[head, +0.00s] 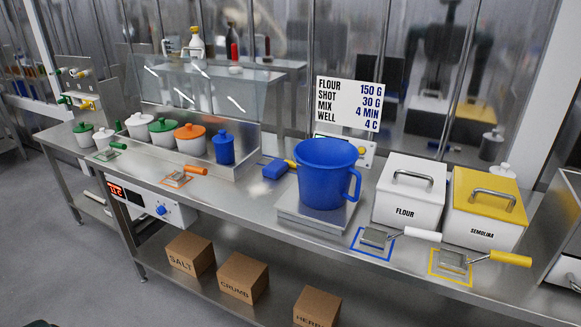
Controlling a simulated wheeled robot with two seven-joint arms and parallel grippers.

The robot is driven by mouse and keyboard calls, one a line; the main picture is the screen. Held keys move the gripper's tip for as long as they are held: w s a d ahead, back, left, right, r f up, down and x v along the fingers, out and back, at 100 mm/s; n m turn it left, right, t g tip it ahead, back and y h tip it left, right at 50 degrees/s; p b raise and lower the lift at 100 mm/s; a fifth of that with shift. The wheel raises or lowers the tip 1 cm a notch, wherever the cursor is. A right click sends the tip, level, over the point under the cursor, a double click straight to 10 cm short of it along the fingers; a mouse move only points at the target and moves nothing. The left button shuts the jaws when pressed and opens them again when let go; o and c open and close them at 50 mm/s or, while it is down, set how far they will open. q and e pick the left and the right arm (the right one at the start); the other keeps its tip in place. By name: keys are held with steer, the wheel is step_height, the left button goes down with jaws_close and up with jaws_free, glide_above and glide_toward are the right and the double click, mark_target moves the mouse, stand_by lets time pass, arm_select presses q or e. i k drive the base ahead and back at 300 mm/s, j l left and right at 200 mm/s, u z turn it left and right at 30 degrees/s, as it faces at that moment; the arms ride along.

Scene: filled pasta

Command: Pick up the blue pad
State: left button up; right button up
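A small blue pad (275,170) lies on the steel counter (240,205), left of the big blue jug (322,175). A short yellow piece (290,163) shows at its right end, close to the jug. The pad appears clear on its left and front sides. Neither of my grippers shows in the head view.
The jug stands on a scale plate (295,216). White FLOUR (408,192) and yellow-lidded SEMOLINA (484,210) bins stand to the right, with scoops in front. Lidded pots, including a blue one (223,148), line the left. Boxes sit on the lower shelf.

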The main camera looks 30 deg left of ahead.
mark_target(275, 169)
steer(key=k+j, duration=0.1)
steer(key=j, duration=0.3)
steer(key=k+j+z, duration=0.1)
steer(key=j, duration=0.3)
steer(key=k+j, duration=0.1)
steer(key=j, duration=0.3)
steer(key=k+j+z, duration=0.1)
steer(key=j, duration=0.3)
steer(key=k+j, duration=0.15)
steer(key=j, duration=0.2)
steer(key=k+j+z, duration=0.1)
steer(key=j, duration=0.3)
steer(key=k+j, duration=0.2)
steer(key=j, duration=0.15)
